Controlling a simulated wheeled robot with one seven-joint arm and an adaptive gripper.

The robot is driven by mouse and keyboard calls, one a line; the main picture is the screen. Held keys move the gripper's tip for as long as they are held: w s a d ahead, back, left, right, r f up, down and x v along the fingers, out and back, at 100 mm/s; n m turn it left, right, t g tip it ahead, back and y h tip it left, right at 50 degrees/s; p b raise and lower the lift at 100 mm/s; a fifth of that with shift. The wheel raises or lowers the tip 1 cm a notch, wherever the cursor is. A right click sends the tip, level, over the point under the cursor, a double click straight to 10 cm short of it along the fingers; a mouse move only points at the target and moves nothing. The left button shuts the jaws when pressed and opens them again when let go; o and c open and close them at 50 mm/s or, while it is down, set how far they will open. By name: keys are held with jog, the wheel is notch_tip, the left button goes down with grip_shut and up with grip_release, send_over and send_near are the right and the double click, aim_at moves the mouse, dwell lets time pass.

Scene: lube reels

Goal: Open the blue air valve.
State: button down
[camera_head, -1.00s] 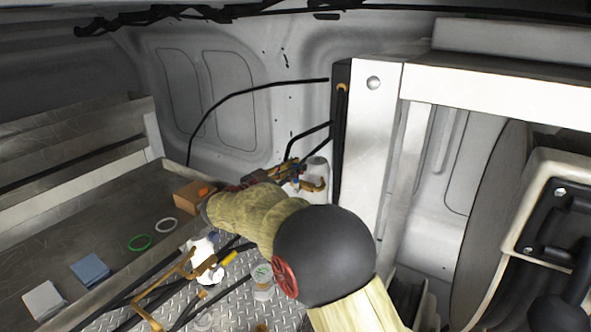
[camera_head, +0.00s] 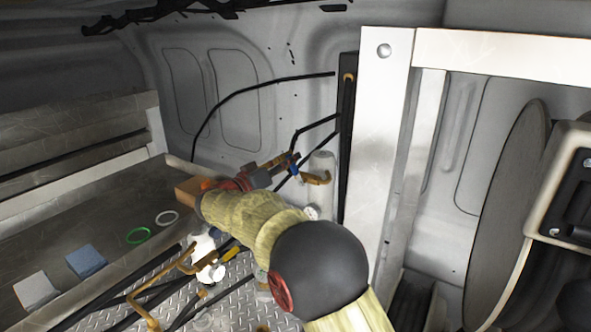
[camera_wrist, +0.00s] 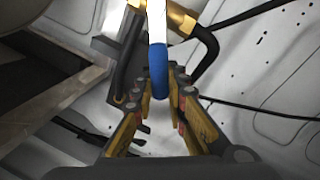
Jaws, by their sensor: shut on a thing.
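The blue air valve handle (camera_wrist: 159,62) runs down the middle of the wrist view, its rounded blue end between the two fingers. My gripper (camera_wrist: 160,88) is shut on this handle. Brass fittings (camera_wrist: 182,22) sit behind the handle at the top of the wrist view. In the head view a small blue part of the valve (camera_head: 293,164) shows at the tip of my gripper (camera_head: 284,163), beside a brass fitting (camera_head: 316,179). My arm and wrist hide part of the area below the valve.
A white upright post (camera_head: 378,150) stands right of the valve, with a large reel (camera_head: 512,190) beyond. Black hoses (camera_head: 262,82) run along the wall.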

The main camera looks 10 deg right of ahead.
jog(key=w+a+f+n+t+b, duration=0.1)
jog(key=f+n+b, duration=0.1)
jog(key=n, duration=0.5)
jog(key=w+a+f+n+t+y+b, duration=0.1)
jog(key=w+a+f+n+t+b, duration=0.1)
jog(key=f+n, duration=0.3)
jog(key=shift+n+b, duration=0.5)
jog(key=shift+n, duration=0.8)
jog(key=shift+f, duration=0.15)
jog(key=c, duration=1.8)
grip_release()
jog(key=shift+a, duration=0.1)
jog(key=v, duration=1.2)
